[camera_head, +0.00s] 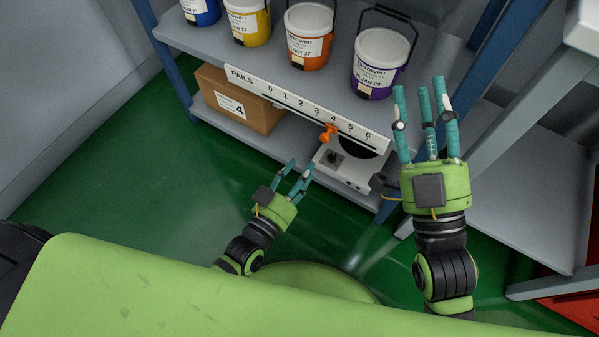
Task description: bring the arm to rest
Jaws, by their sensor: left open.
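My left gripper (295,170) is the lower, smaller-looking one, in front of the shelf rack. Its teal fingers are apart with nothing between them, and they point up toward the lower shelf. My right gripper (422,95) is raised further right, beside the end of the upper shelf. Its three teal fingers stand straight and apart, pointing up in the picture. I see nothing held in it. Its fingers overlap the shelf's right end in this view; I cannot tell the exact gap.
The shelf rack (226,54) carries blue (202,12), yellow (247,20), orange (309,36) and purple (380,62) pails. An orange clip (328,132) sits on its numbered strip (300,104). Below are a cardboard box (237,98) and a white scale (345,166). Green floor (130,185) is clear at left.

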